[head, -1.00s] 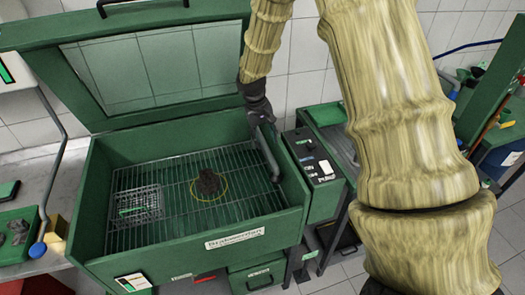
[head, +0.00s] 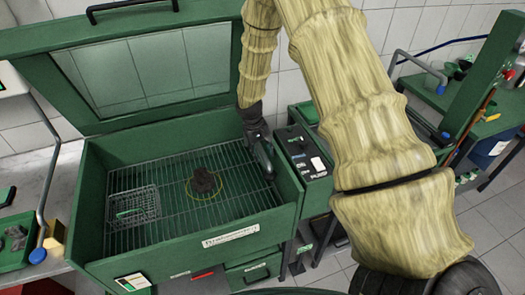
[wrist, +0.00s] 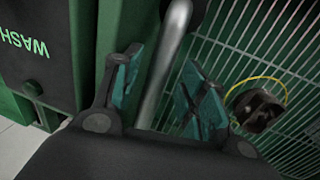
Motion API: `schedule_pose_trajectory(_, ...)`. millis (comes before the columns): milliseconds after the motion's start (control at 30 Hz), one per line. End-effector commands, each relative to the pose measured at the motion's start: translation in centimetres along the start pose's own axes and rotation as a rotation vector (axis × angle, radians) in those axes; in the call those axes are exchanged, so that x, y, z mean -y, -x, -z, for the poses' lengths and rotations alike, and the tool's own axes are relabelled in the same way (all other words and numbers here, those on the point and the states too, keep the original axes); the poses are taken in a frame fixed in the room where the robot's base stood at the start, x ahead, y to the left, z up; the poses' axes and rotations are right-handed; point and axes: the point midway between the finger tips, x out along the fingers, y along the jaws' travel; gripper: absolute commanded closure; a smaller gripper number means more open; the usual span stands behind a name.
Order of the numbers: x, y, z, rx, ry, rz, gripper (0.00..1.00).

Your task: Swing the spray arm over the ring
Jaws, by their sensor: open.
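The spray arm (wrist: 167,62) is a grey metal tube along the right inner side of the green wash cabinet (head: 95,215). In the wrist view it runs between the two teal-padded fingers of my gripper (wrist: 163,85), which is open around it; I cannot tell whether a finger touches it. In the head view my gripper (head: 263,158) hides most of the tube. The yellow ring (head: 188,190) lies on the wire grate left of my gripper, with a dark brown part (head: 204,181) inside it. Both also show at the right of the wrist view.
A wire basket (head: 133,207) stands on the left of the grate (head: 160,235). The cabinet lid (head: 35,70) is raised behind. A control box (head: 303,155) adjoins the right wall, close to my gripper. The grate between gripper and ring is clear.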

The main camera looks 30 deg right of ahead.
Motion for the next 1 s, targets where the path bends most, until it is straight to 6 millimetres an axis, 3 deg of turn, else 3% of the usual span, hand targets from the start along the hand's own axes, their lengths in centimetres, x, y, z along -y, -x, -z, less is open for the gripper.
schedule_pose_trajectory(500,0.01,-1.05,0.00,0.000,0.000,0.000,0.58)
schedule_pose_trajectory(733,0.00,-1.04,-0.01,0.000,0.000,0.000,0.99)
schedule_pose_trajectory(1000,0.19,-1.01,0.03,0.000,-0.001,0.000,1.00)
